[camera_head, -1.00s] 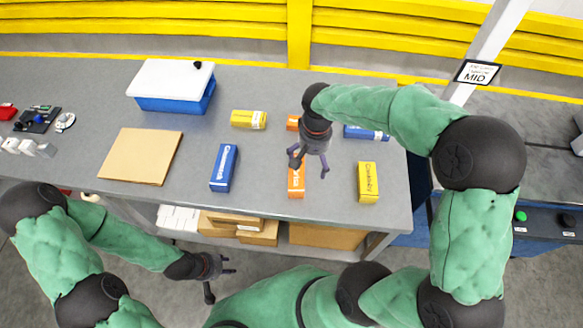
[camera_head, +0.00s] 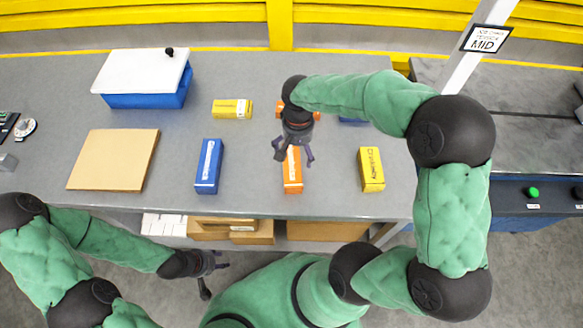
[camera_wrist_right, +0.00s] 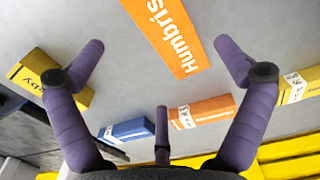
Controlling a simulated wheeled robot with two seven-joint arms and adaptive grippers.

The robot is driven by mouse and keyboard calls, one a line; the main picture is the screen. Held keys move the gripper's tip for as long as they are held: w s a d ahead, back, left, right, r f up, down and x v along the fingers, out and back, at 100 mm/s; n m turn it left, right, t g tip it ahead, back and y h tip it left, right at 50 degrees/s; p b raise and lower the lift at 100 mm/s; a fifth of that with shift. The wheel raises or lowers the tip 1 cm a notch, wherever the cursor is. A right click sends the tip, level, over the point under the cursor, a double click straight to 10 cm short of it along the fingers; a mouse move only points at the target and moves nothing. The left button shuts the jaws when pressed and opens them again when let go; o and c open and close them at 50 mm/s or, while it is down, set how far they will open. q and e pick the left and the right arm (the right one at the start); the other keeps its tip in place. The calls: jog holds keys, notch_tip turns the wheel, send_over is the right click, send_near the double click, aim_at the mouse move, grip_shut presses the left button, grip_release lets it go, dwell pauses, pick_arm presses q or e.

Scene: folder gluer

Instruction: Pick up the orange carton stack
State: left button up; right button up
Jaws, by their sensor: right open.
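An orange carton (camera_head: 293,180) with white lettering lies near the front of the grey table, with my right gripper (camera_head: 295,155) over its far end. In the right wrist view this carton (camera_wrist_right: 167,32) lies ahead, between and beyond the spread fingertips of my right gripper (camera_wrist_right: 160,60), which is open and empty. A second orange carton (camera_head: 316,116) lies farther back, partly hidden by my right wrist; it also shows in the right wrist view (camera_wrist_right: 200,112). Whether either is several cartons stacked cannot be told. My left gripper (camera_head: 216,275) hangs in front of the table, fingers apart and empty.
Blue cartons (camera_head: 208,166) and yellow cartons (camera_head: 371,169) lie around the orange ones, with bare table between. A brown board (camera_head: 113,160) and a white-lidded blue box (camera_head: 148,100) are at left. Boxes (camera_head: 252,237) fill the shelf below.

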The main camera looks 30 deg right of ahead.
aim_at(296, 164)
notch_tip(296, 164, down, 2)
jog(key=shift+f, duration=0.2)
jog(key=f, duration=0.1)
jog(key=f+b, duration=0.1)
jog(key=f, duration=0.2)
jog(key=shift+s+a+b, duration=0.15)
jog(key=shift+a+b, duration=0.15)
jog(key=shift+b, duration=0.1)
jog(key=shift+f, duration=0.65)
jog(key=c, duration=1.3)
